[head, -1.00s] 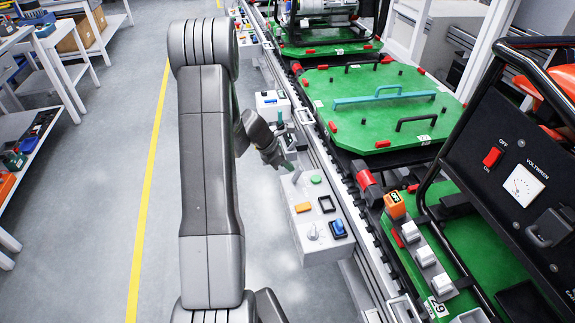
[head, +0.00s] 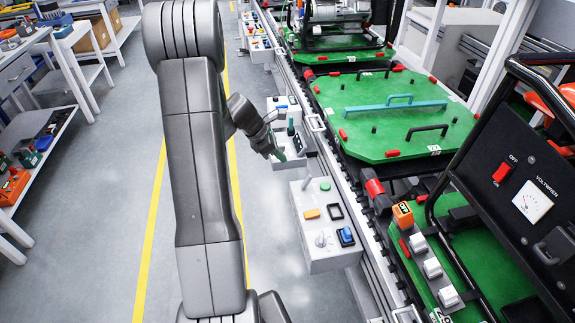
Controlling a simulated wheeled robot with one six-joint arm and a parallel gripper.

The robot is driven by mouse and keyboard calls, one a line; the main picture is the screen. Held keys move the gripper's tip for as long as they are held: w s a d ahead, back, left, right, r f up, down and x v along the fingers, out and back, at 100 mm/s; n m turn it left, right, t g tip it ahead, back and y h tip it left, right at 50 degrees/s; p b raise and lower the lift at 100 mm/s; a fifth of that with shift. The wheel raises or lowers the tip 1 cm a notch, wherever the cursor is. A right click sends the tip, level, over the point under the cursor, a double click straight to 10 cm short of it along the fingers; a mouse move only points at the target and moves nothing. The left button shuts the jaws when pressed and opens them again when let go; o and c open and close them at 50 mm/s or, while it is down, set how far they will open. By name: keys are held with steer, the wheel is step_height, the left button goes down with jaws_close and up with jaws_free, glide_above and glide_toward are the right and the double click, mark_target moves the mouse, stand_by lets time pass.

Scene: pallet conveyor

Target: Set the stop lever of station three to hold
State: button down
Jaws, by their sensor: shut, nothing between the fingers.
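A light grey control box (head: 328,262) stands beside the conveyor near the middle of the picture. Its top carries a green button (head: 325,186), an orange button (head: 312,214), a black square frame (head: 335,212), a blue switch (head: 346,235) and a pale knob (head: 322,239). A small upright lever (head: 306,183) shows at its far left corner. My gripper (head: 280,156) is shut and empty, pointing down beside a second grey box (head: 292,165) just beyond, partly covering it. I cannot tell whether it touches anything. No station number is readable on the boxes.
The conveyor rail (head: 345,180) runs along the right of the boxes, with green pallets (head: 385,112) on it. A black-framed machine panel (head: 510,185) stands at right. Shelves (head: 45,150) are at left; floor with a yellow line (head: 152,225) lies clear between.

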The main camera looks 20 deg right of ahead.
steer(key=shift+d+v, duration=0.25)
steer(key=shift+v, duration=1.5)
steer(key=shift+s+r, duration=0.1)
glide_toward(307, 182)
steer(key=f, duration=0.1)
steer(key=f+b, duration=0.1)
steer(key=d+f+b, duration=0.1)
steer(key=f, duration=0.1)
steer(key=shift+w, duration=0.35)
steer(key=shift+a+f+h+b, duration=0.3)
steer(key=shift+h+b, duration=0.2)
steer(key=shift+b, duration=0.55)
steer(key=shift+w+a+f+g+h+b, duration=0.1)
steer(key=shift+a+f+g+h+b, duration=0.3)
steer(key=shift+h+b, duration=1)
steer(key=shift+w+a+f+g+h+b, duration=0.2)
steer(key=shift+f+h+b, duration=0.3)
steer(key=shift+b, duration=1.8)
steer(key=shift+w+a+f+g+h+b, duration=0.2)
steer(key=shift+f+h+b, duration=0.5)
steer(key=shift+b, duration=1.15)
steer(key=shift+s+a+r, duration=0.1)
steer(key=shift+a+r, duration=0.05)
